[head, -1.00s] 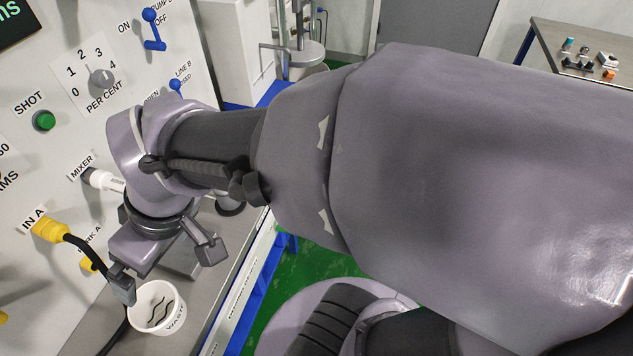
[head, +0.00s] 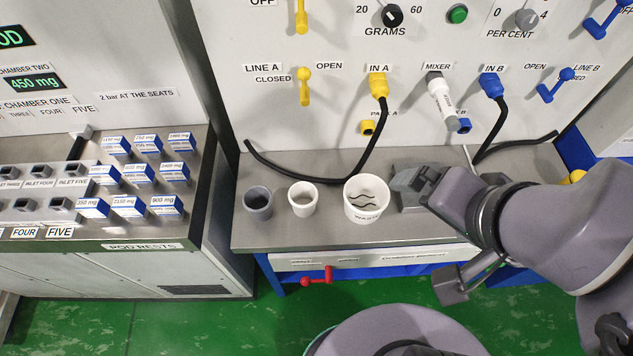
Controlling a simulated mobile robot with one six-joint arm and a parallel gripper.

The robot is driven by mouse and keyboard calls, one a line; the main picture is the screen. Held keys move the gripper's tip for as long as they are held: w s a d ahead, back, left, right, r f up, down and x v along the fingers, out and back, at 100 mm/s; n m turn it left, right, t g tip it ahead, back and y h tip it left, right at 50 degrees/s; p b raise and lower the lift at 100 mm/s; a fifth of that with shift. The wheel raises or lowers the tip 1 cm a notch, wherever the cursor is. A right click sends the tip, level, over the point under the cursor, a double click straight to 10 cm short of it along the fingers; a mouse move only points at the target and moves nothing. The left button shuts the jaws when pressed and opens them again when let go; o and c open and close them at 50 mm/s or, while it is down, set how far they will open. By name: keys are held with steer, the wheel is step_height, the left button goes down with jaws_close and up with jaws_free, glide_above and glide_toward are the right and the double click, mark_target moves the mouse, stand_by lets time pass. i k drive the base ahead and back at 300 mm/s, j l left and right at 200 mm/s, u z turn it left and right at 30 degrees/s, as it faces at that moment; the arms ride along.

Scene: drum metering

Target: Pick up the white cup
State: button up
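The white cup (head: 302,199) stands upright on the grey bench, between a dark grey cup (head: 257,203) on its left and a larger white tub labelled WASTE (head: 366,216) on its right. My gripper (head: 440,236) is at the right, near the bench's front edge. Its two fingers are spread wide apart, with nothing seen between them. It is well to the right of the white cup, with the waste tub between them. The cup is fully in view and nothing touches it.
A grey block (head: 408,196) sits on the bench beside the waste tub, partly behind my gripper. Black cables (head: 340,178) hang from the panel behind the cups. A red handle (head: 318,276) sticks out below the front edge. A rack of labelled boxes (head: 137,172) stands at the left.

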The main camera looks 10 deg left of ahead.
mark_target(303, 196)
steer(key=j, duration=1.45)
steer(key=z, duration=0.05)
